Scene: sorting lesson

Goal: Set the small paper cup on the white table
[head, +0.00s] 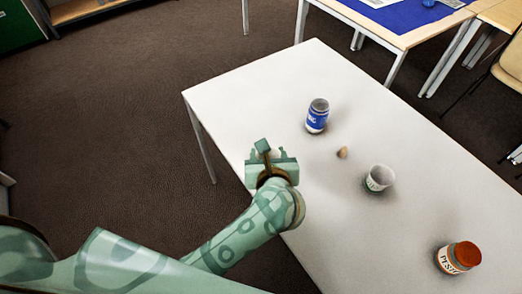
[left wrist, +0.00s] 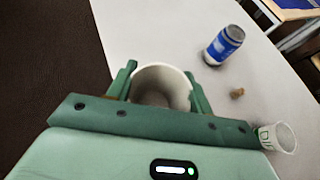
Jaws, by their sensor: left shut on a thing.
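My left gripper (head: 270,158) is over the near left edge of the white table (head: 255,100). In the left wrist view, the left gripper (left wrist: 159,72) has its fingers shut on a white paper cup (left wrist: 163,74), one on either side of it. The held cup's open rim faces the camera; the gripper hides its lower part, and whether it touches the table cannot be told. A second white cup with green print (head: 379,178) stands upright on the table to the right, also visible in the left wrist view (left wrist: 277,138). My right gripper is not in view.
A blue-topped table (head: 395,16) and a chair (head: 509,66) stand beyond.

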